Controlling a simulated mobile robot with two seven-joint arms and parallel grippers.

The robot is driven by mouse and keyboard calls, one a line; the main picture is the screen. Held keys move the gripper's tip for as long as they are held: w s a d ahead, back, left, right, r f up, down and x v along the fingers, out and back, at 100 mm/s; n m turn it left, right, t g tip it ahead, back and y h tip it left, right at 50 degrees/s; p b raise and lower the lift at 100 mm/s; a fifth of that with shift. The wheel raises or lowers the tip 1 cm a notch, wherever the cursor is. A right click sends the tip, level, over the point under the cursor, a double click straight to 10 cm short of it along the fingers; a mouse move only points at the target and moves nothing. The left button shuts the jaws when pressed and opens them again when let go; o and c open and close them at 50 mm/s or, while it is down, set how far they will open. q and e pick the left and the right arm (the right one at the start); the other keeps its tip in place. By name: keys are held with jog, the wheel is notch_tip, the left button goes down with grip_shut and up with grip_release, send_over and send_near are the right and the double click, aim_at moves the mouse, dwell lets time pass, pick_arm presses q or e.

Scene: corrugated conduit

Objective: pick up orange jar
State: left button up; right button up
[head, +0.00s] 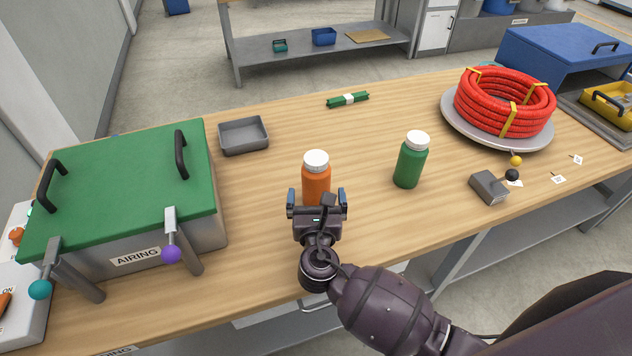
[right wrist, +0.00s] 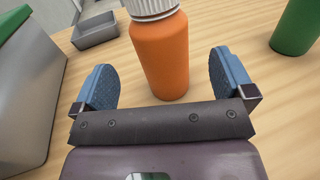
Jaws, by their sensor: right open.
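The orange jar (head: 316,180) with a white ribbed lid stands upright on the wooden table, near the middle of the head view. It also shows in the right wrist view (right wrist: 162,55), its lid cut off by the top edge. My right gripper (head: 317,198) is open, its blue-padded fingers apart on the near side of the jar. In the right wrist view the jar's lower body stands at the opening between the fingertips, with clear gaps on both sides. I cannot tell how far the jar is between the pads. My left gripper is not in view.
A green jar (head: 411,160) with a white lid stands to the right. A grey tray (head: 243,135) and a green-lidded box (head: 125,185) are at the left. A red conduit coil (head: 505,100) lies on a round plate at the back right. A grey block (head: 488,187) sits near the right front edge.

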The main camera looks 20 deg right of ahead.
aim_at(316, 174)
jog(key=shift+x, duration=3.5)
jog(key=c, duration=1.2)
